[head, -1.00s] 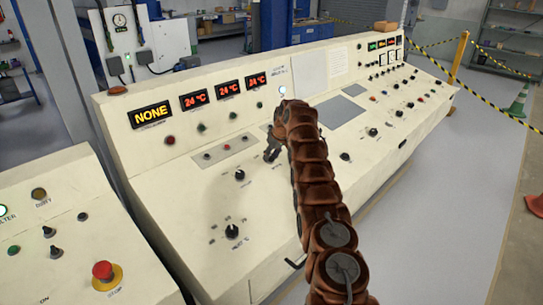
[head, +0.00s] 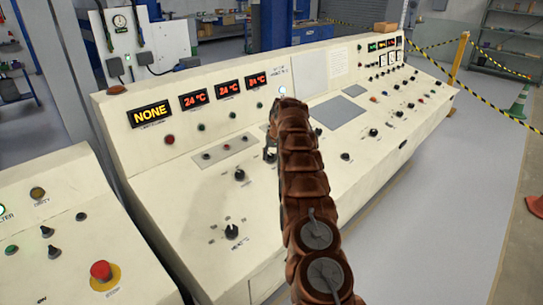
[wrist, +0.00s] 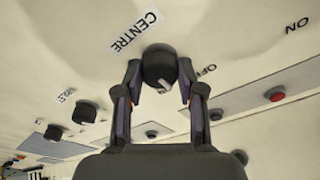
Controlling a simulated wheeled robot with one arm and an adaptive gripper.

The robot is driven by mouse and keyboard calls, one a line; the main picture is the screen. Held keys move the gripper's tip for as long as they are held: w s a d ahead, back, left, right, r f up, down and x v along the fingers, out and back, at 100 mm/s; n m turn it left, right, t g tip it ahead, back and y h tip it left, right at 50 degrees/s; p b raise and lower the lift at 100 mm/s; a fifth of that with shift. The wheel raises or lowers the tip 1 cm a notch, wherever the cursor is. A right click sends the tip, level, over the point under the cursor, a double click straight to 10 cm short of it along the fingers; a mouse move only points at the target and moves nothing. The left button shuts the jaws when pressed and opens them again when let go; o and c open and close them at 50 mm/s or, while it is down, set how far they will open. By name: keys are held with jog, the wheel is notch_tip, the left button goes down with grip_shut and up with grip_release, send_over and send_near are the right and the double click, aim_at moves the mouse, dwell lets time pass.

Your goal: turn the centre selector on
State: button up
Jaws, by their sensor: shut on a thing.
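The centre selector (wrist: 159,62) is a dark round knob on the cream panel, beside the printed word CENTRE, in the wrist view. A small pale mark shows on its lower edge. The words OFF and ON are printed to its right, OFF nearer and ON farther. My gripper (wrist: 160,80) has one finger on each side of the knob and is shut on it. I cannot tell exactly which way the knob points.
The cream console (head: 285,220) carries several other knobs, including a black knob (head: 239,175) left of my gripper. A red button (wrist: 275,95) sits to the right in the wrist view. A red stop button (head: 101,271) is on the nearer console. Grey floor lies open at right.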

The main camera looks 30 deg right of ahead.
jog(key=m+p, duration=0.1)
jog(key=m, duration=0.1)
jog(key=m+p, duration=0.1)
jog(key=m, duration=0.2)
jog(key=shift+r+g+h, duration=0.2)
jog(key=shift+g+h, duration=0.1)
jog(key=shift+h, duration=0.1)
jog(key=shift+m+p, duration=0.35)
jog(key=shift+m, duration=0.25)
jog(key=shift+d+f+m, duration=0.1)
jog(key=shift+m, duration=0.2)
jog(key=o, duration=1.1)
jog(key=shift+o, duration=0.2)
jog(key=v, duration=1.2)
jog(key=shift+w, duration=0.1)
